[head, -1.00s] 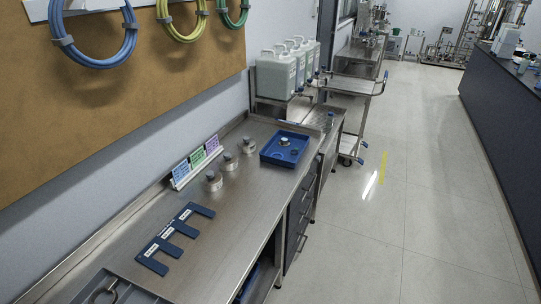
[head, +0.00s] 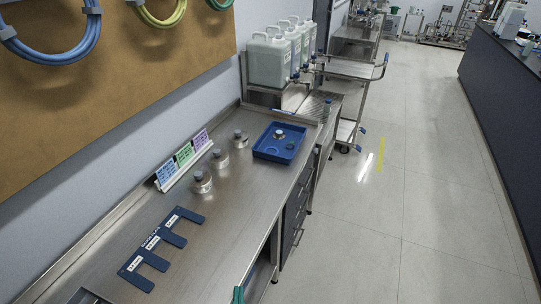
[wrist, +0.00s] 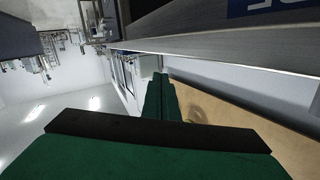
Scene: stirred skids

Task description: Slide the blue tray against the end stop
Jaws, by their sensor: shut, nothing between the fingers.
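The blue tray (head: 262,153) lies flat near the far end of the steel bench (head: 226,215), with a small metal weight (head: 279,134) in it. A low raised metal edge (head: 284,117) runs along the bench's far end, close behind the tray. I cannot tell whether they touch, or whether this edge is the end stop. My gripper (wrist: 160,105) is shut and empty, its green fingers filling the lower wrist view. A green part of it (head: 238,295) shows at the bottom of the head view, at the bench's front edge, far from the tray.
Several metal weights (head: 202,182) stand left of the tray, beside a rack of coloured cards (head: 184,158). A dark blue slotted plate (head: 160,245) lies nearer. White jugs (head: 268,60) stand beyond the bench.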

